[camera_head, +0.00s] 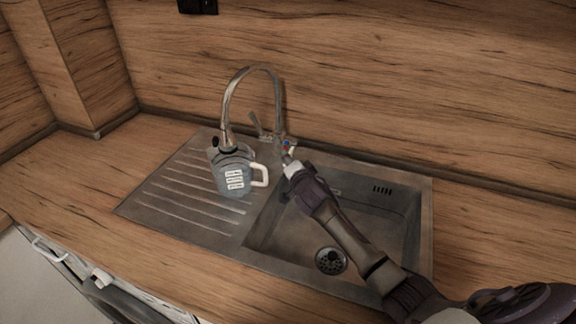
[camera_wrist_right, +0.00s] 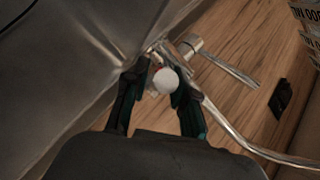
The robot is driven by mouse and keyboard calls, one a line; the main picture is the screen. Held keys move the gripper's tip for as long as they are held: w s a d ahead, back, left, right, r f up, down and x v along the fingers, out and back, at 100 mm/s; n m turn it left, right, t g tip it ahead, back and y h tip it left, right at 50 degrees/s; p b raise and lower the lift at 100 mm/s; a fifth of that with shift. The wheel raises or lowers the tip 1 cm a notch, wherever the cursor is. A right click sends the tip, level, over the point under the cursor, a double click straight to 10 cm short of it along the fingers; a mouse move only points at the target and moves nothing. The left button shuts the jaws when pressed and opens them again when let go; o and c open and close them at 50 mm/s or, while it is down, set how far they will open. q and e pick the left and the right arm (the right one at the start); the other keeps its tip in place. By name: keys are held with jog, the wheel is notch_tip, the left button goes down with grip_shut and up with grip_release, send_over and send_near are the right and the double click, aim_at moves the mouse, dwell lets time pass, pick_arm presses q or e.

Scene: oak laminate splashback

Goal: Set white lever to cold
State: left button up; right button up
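The tap (camera_head: 277,100) stands at the back edge of the sink, its tall curved spout arching to the left. The white lever (camera_head: 291,150) is low on the tap's right side, with small red and blue marks beside it. In the right wrist view its round white end (camera_wrist_right: 166,81) shows between my fingers. My right gripper (camera_head: 291,164) reaches the lever from the front right. Its two dark fingers (camera_wrist_right: 160,88) are apart, one on each side of the white end, with a gap on the left. Contact on the right cannot be told. My left gripper is not in view.
A grey jug (camera_head: 233,172) with a pale handle stands on the drainboard (camera_head: 180,205) under the spout. A metal lever (camera_head: 257,124) sticks up left of the tap body. The sink basin (camera_head: 290,240) is empty. A wooden splashback (camera_head: 400,80) rises behind.

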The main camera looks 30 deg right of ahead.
jog(key=shift+w, duration=0.1)
grip_shut()
dwell(0.3)
